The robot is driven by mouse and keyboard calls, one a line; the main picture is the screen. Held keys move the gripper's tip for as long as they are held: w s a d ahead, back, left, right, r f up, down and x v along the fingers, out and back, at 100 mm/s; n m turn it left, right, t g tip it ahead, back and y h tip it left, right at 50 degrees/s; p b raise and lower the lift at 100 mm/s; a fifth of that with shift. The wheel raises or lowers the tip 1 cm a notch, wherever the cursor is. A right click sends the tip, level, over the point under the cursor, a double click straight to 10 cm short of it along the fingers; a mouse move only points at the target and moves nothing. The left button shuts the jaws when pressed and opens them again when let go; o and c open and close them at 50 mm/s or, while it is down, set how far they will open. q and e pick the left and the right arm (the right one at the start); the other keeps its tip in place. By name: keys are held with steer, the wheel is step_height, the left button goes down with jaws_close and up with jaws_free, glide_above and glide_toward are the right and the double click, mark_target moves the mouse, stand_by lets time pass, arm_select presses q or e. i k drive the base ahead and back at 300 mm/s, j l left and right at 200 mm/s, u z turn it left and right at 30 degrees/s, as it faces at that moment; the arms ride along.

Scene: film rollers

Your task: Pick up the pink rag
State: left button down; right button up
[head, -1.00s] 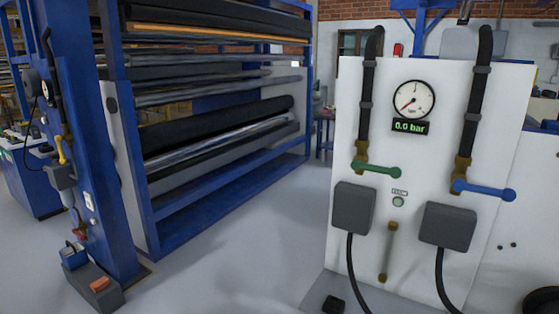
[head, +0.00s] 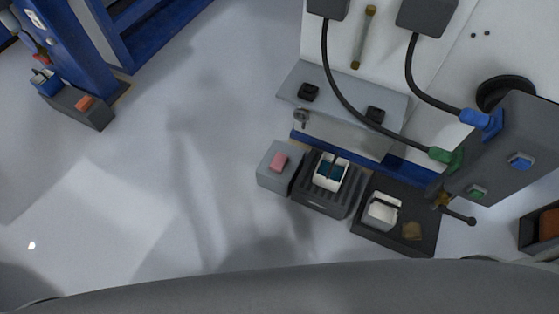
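A small pink block-like piece (head: 279,161), which looks like the pink rag, lies on top of a grey box (head: 270,178) at the foot of the white panel. Its exact shape is too small to tell. It sits left of a dark ribbed tray. An orange-red piece (head: 85,102) lies on another grey box (head: 84,116) at the far left, by the blue post. Neither of my grippers shows in the head view.
The dark ribbed tray (head: 311,201) holds a white container with blue inside. A dark tray (head: 365,239) to its right holds a white item and a tan piece. Black hoses hang from the white panel (head: 420,75). The grey floor (head: 180,150) on the left is clear.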

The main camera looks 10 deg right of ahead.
mark_target(278, 164)
steer(key=z, duration=0.6)
steer(key=k+j+z, duration=0.1)
steer(key=z, duration=0.35)
steer(key=k+j+z, duration=0.1)
steer(key=z, duration=0.35)
steer(key=k+j, duration=0.1)
steer(key=k, duration=0.2)
steer(key=k+j, duration=0.1)
steer(key=k, duration=0.15)
